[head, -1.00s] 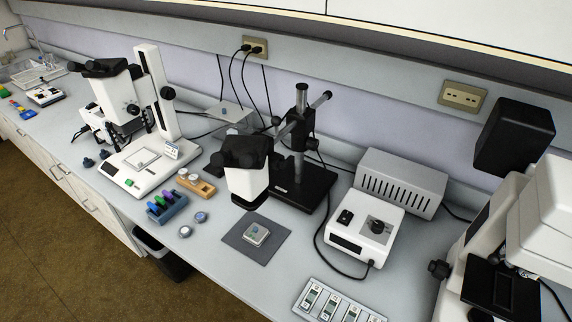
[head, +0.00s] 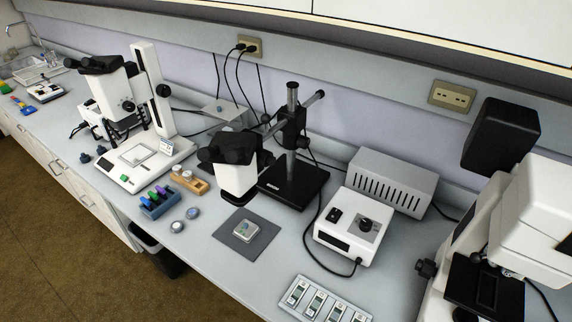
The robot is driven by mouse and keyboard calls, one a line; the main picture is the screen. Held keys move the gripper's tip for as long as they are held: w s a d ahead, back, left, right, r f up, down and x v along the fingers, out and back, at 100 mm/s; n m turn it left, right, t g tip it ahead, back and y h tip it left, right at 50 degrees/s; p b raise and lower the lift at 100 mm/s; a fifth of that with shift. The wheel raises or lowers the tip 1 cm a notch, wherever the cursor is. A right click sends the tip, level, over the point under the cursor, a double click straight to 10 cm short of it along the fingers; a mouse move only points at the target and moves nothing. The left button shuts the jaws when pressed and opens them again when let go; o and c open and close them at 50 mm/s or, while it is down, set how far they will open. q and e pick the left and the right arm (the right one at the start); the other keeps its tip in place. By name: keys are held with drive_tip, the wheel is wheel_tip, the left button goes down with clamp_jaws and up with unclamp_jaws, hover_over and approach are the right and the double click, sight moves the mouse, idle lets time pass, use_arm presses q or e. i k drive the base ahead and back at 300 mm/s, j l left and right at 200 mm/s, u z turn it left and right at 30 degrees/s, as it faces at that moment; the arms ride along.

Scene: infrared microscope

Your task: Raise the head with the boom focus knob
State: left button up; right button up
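The boom microscope stands mid-bench. Its white head with black eyepieces (head: 233,165) hangs over the bench, just behind a grey mat (head: 241,238) with a small sample block (head: 245,230) on it. The head is carried by a boom (head: 314,98) on an upright post (head: 292,95) that rises from a black base plate (head: 296,186). A dark clamp (head: 291,128) sits on the post. The boom focus knob cannot be clearly told apart from the other dark parts beside the head and clamp. Neither gripper is in view.
A larger white microscope (head: 118,103) stands at the left. A white control box with a dial (head: 346,226) and a vented grey box (head: 393,182) stand right of the boom stand. A slide tray (head: 324,301) lies at the front edge. Another white instrument (head: 520,235) fills the right side.

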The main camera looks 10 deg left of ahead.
sight(266, 158)
drive_tip(key=k+l+z, duration=0.1)
drive_tip(key=l, duration=1.6)
